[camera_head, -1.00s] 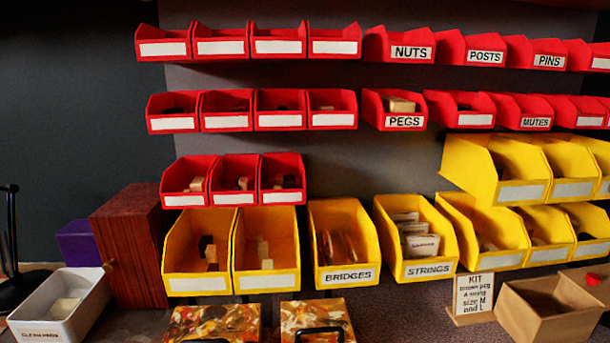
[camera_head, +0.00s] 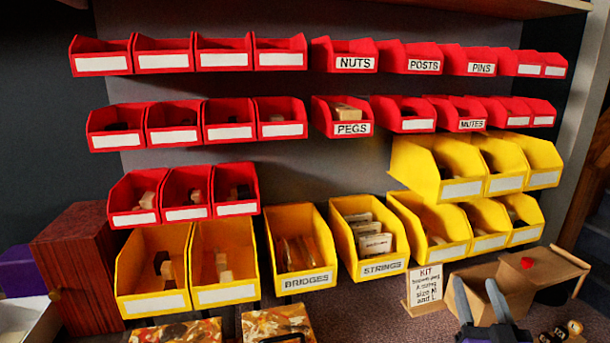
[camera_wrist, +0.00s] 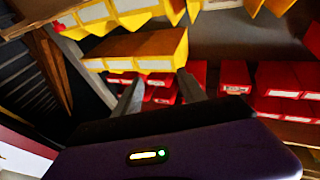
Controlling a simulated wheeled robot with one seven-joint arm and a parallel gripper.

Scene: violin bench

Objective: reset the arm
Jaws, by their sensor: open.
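My gripper (camera_head: 482,302) shows at the lower right of the head view, in front of the cardboard kit box. Its two grey fingers point up and stand apart, with nothing between them. In the wrist view my gripper (camera_wrist: 160,92) also has its fingers apart and empty. Red and yellow bins appear beyond the fingers there, and that view looks tilted or upside down.
Red bins (camera_head: 165,64) and yellow bins (camera_head: 300,278) line the back wall. A kit sign (camera_head: 424,287) stands by an open cardboard box (camera_head: 470,278). A wooden cabinet (camera_head: 75,270) is at left. Patterned boxes (camera_head: 175,333) lie at the front.

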